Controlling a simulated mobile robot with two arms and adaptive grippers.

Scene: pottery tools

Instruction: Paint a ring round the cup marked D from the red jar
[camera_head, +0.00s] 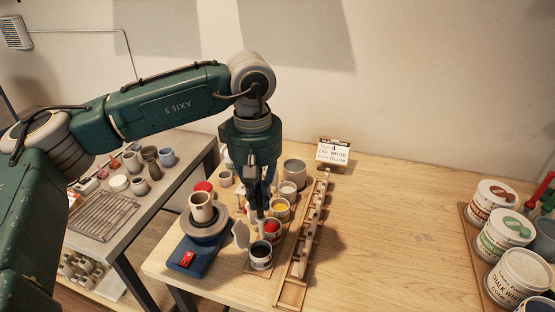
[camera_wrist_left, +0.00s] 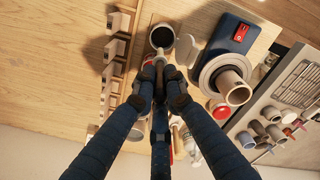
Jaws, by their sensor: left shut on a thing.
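My left gripper (camera_head: 261,203) reaches down over a row of small paint jars. It is shut on a slim pale thing (camera_head: 260,222), likely a brush, whose lower end points down among the jars; its tip is hard to make out. The gripper also shows in the left wrist view (camera_wrist_left: 162,80). The red jar (camera_head: 272,228) stands just right of the gripper, between a black jar (camera_head: 261,256) and a yellow jar (camera_head: 280,210). A pale cup (camera_head: 201,208) stands upright on a grey turntable (camera_head: 204,228); I cannot read its mark. My right gripper is not in view.
The turntable's blue base (camera_head: 186,259) has a red switch. A wooden rack (camera_head: 291,294) runs along the jars' right side. A sign (camera_head: 333,152) stands behind. Large paint tubs (camera_head: 506,229) line the right. The table's middle is clear.

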